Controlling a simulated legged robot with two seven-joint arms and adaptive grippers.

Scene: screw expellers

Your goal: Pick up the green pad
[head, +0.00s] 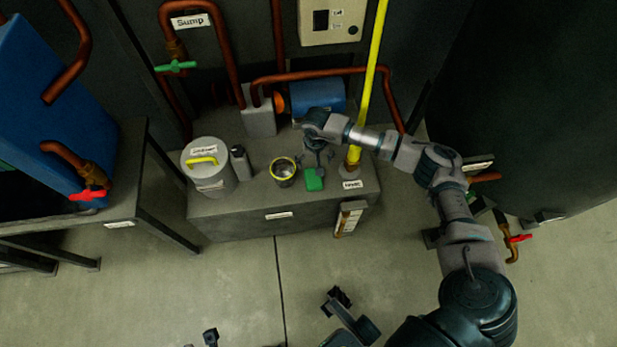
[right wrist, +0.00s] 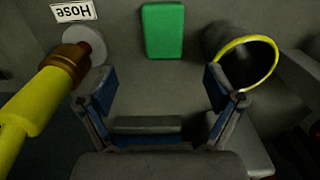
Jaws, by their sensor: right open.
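The green pad (head: 314,180) lies on the grey bench top near its front edge, between a yellow-rimmed cup and the yellow hose. It also shows in the right wrist view (right wrist: 163,31), at the top middle, beyond the fingertips. My right gripper (head: 318,157) is just behind the pad in the head view, pointing down at the bench. In the right wrist view its two fingers (right wrist: 158,85) are spread wide with nothing between them, and the pad is apart from them.
The yellow hose (head: 372,75) rises close to the right of my gripper from its base labelled "Hose". The yellow-rimmed cup (head: 283,180) stands just left of the pad. A grey canister (head: 217,180) and a small bottle (head: 240,163) stand farther left.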

